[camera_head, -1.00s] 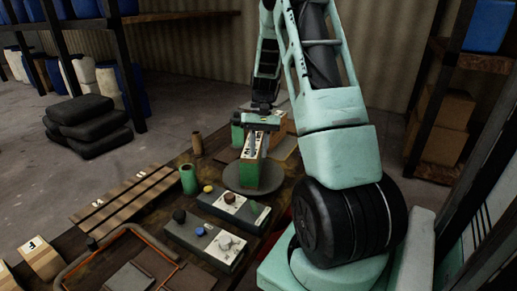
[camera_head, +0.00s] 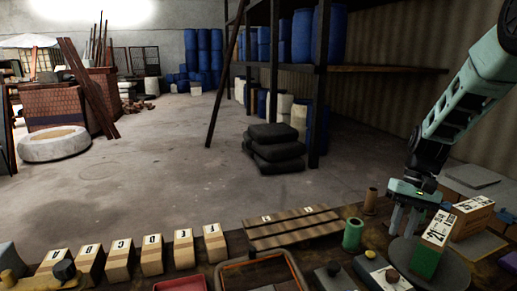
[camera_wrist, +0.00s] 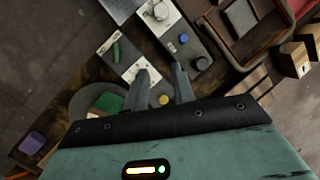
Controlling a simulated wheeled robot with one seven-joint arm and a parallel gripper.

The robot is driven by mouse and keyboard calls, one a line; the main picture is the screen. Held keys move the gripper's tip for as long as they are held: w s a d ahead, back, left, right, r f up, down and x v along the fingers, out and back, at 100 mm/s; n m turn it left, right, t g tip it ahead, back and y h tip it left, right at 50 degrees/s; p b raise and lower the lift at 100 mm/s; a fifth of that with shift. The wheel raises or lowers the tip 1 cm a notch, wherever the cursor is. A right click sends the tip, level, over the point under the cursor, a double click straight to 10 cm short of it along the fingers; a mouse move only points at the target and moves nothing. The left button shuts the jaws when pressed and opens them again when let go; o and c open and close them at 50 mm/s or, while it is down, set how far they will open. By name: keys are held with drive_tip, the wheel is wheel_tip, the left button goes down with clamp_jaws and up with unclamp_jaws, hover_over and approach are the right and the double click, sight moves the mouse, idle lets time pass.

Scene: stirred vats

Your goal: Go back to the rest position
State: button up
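My gripper (camera_head: 403,218) is at the right of the head view, pointing down over the workbench, beside the left side of a labelled green and white box (camera_head: 433,231). Its two fingers are apart with nothing seen between them; they also show apart in the wrist view (camera_wrist: 161,80). The box stands on a round grey plate (camera_head: 400,252). In the wrist view, the plate and a green part on it (camera_wrist: 110,101) are partly hidden behind my gripper. My upper arm runs off the right edge of the head view.
A green cylinder (camera_head: 353,234) and a brown cylinder (camera_head: 371,200) stand left of my gripper. Control boxes with knobs (camera_head: 383,273) are in front. Several lettered blocks (camera_head: 152,255) line the bench. Black sacks (camera_head: 275,147) lie on the floor behind; open floor is at left.

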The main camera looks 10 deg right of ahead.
drive_tip(key=s+a+r+n+h, duration=0.1)
drive_tip(key=a+r+n, duration=0.25)
drive_tip(key=a, duration=0.95)
drive_tip(key=s+a+r+n+t+h, duration=0.1)
drive_tip(key=s+a+n, duration=0.7)
drive_tip(key=s+a, duration=1)
drive_tip(key=shift+a+n+t+h, duration=0.4)
drive_tip(key=shift+t+h, duration=0.1)
drive_tip(key=shift+t, duration=0.1)
